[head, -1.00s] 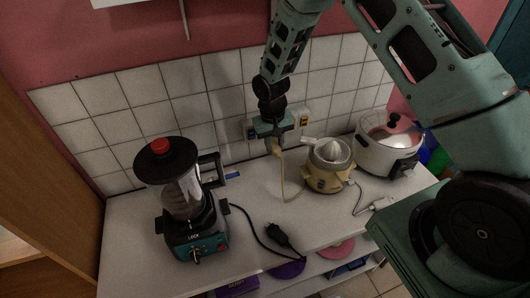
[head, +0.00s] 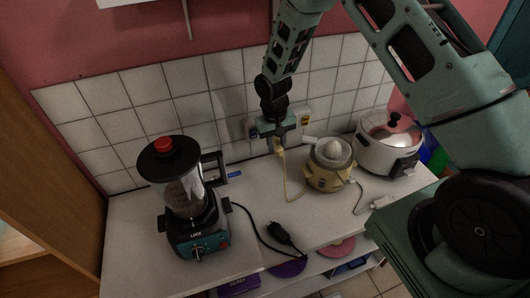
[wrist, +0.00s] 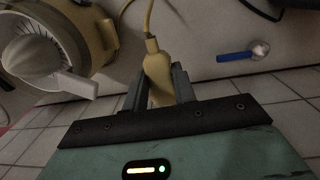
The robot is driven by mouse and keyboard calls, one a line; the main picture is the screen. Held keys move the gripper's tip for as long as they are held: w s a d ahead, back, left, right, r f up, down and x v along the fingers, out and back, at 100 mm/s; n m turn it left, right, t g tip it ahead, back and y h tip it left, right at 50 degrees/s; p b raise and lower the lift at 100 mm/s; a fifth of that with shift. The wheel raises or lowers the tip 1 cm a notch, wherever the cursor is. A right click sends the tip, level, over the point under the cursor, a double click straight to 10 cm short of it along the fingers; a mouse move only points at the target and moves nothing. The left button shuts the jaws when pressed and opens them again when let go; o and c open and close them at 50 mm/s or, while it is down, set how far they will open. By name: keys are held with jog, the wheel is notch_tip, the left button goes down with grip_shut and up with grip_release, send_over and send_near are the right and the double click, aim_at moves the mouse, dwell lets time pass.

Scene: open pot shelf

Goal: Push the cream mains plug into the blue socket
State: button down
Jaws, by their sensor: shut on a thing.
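The cream mains plug (wrist: 157,70) is held between the two fingers of my gripper (wrist: 158,88), its cord running out away from the palm. In the head view my gripper (head: 280,138) points down in front of the tiled wall, with the cream plug (head: 279,151) just below it and above the counter. The blue socket (head: 252,131) is on the wall just left of my gripper, partly hidden by the gripper and arm. The plug is apart from it as far as I can see. The plug's pins are hidden in the wrist view.
A cream citrus juicer (head: 329,170) stands right of the plug, its cord looping on the counter. A white cooker (head: 385,150) is further right. A blender (head: 190,215) stands left, its black plug (head: 280,233) lying in front. A yellow socket (head: 305,119) is right of my gripper. A blue-handled item (wrist: 238,55) lies near the wall.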

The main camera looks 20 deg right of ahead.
aim_at(274, 139)
jog(key=shift+w+d+r, duration=0.1)
jog(key=shift+w+r, duration=0.5)
jog(key=shift+w, duration=0.3)
jog(key=shift+w+r, duration=0.6)
jog(key=shift+w, duration=0.25)
jog(key=shift+w+d+f+t+b, duration=0.15)
jog(key=shift+w+f+t+b, duration=0.15)
jog(key=shift+f+b, duration=0.25)
jog(key=shift+s+f, duration=0.2)
jog(key=shift+f, duration=0.1)
dwell(0.6)
jog(key=shift+s+f+b, duration=0.15)
jog(key=shift+f+b, duration=0.1)
jog(key=shift+b, duration=0.05)
